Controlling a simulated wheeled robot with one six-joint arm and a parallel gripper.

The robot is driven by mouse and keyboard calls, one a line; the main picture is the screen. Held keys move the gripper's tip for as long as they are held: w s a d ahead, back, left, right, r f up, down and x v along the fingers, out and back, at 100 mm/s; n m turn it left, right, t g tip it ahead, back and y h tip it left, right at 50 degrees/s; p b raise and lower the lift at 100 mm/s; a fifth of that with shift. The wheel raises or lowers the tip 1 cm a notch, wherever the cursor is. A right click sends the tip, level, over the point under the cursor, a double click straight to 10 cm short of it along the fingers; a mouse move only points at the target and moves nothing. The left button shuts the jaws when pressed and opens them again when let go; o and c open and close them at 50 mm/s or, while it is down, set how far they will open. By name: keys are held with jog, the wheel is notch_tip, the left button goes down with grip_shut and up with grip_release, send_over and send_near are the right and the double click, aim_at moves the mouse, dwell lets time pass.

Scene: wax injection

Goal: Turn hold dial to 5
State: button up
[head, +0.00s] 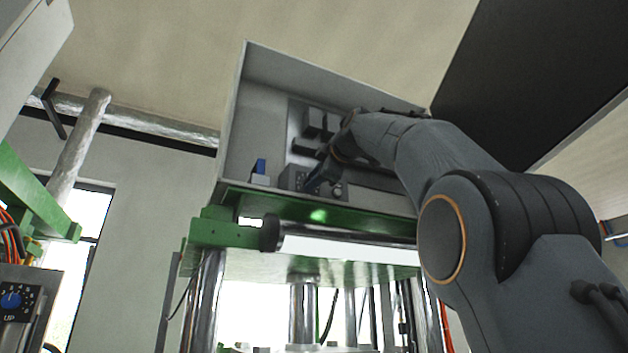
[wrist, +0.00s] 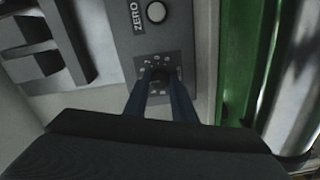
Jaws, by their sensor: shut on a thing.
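In the wrist view my gripper (wrist: 160,88) reaches down to a small dark dial (wrist: 158,76) on a grey panel. Its two blue-grey fingers are shut on the dial, one on each side. Small light marks lie around the dial, too small to read, so its setting cannot be told. In the head view my gripper (head: 316,182) is at the control box (head: 291,178) inside the grey cabinet. My fingers largely hide the dial there.
A white button (wrist: 156,12) marked ZERO sits beside the dial. Dark handle-like parts (wrist: 45,55) stand out nearby. A green beam (head: 330,208) runs below the grey cabinet (head: 265,100). Another blue dial (head: 12,299) marked UP is at the lower left.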

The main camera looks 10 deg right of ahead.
jog(key=o, duration=1.1)
jog(key=shift+c, duration=0.2)
jog(key=shift+s, duration=0.15)
jog(key=s+d+b, duration=0.1)
jog(key=s+b, duration=0.2)
jog(key=s, duration=0.4)
jog(key=shift+s+d+b, duration=0.2)
jog(key=shift+d+b, duration=0.05)
jog(key=shift+b, duration=0.05)
